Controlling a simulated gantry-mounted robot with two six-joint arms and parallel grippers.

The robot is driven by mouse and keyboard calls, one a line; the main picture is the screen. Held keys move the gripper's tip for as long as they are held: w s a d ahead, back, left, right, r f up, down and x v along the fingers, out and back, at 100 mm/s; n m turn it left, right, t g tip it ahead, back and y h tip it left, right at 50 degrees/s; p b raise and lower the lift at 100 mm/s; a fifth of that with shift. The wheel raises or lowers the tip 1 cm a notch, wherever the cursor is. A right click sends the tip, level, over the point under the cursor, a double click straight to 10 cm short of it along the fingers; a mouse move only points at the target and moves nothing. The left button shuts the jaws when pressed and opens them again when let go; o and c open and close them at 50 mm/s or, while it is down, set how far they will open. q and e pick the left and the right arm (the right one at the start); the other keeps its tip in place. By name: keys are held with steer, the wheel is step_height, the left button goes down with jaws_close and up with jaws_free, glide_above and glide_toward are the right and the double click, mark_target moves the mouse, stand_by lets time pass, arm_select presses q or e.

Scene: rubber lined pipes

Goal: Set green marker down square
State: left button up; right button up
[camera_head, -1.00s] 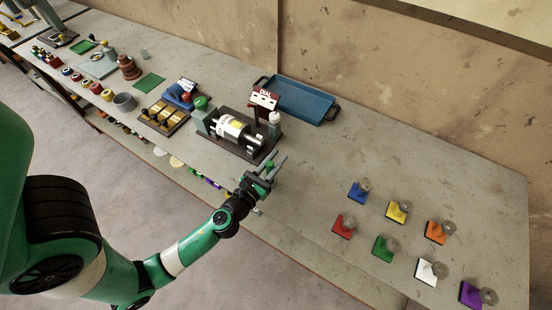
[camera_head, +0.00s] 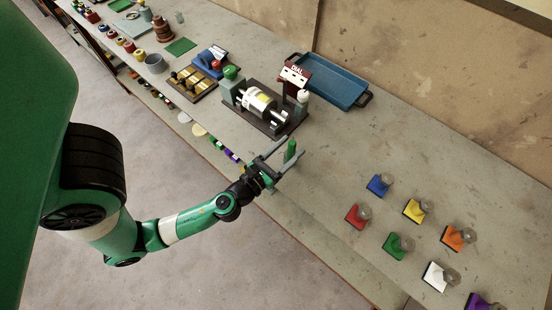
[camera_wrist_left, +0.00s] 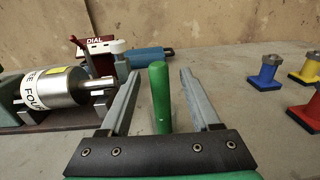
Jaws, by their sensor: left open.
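The green marker (camera_head: 291,150) is a plain green cylinder standing upright on the bench near its front edge, in front of the dial machine. It also shows in the left wrist view (camera_wrist_left: 159,96), upright between the two grey fingers. My left gripper (camera_head: 293,147) is open, with one finger on each side of the marker. Gaps show between the marker and both fingers in the wrist view. My right gripper is not in view.
The dial machine (camera_head: 264,103) with its silver cylinder stands just behind and left of the gripper. A blue tray (camera_head: 330,82) lies at the back. Several coloured stamp-like blocks, including a red one (camera_head: 356,216), stand to the right. Bare bench lies between.

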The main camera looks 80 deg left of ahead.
arm_select(q)
steer(key=v, duration=0.5)
steer(key=shift+s+d+f, duration=0.1)
steer(key=shift+s+d, duration=0.15)
steer(key=shift+v, duration=0.8)
steer(key=shift+a, duration=0.15)
